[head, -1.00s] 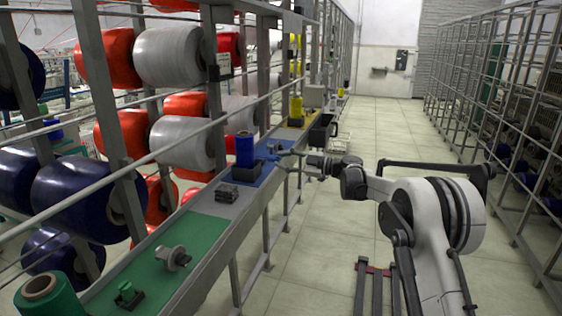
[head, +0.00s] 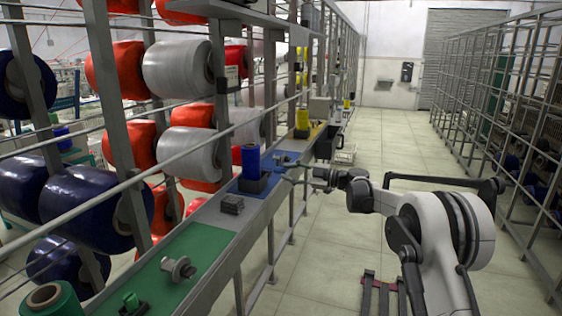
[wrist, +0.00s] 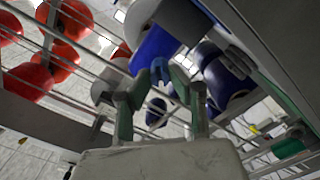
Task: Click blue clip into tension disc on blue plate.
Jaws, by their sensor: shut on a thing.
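My gripper (wrist: 158,88) is shut on the small blue clip (wrist: 158,68), which shows between its fingertips in the wrist view. In the head view my gripper (head: 296,175) is at the aisle-side edge of the blue plate (head: 258,188). A small grey-blue part, seemingly the tension disc (head: 283,158), stands on the far part of this plate, just beyond my gripper. It is too small to make out well. I cannot tell whether the clip touches it.
A blue bobbin (head: 250,160) stands in a dark holder on the blue plate, left of my gripper. A dark grey block (head: 232,204) sits nearer. The green plate (head: 205,246) carries a grey disc part (head: 178,268). Thread spools fill the rack behind. The aisle (head: 390,140) is clear.

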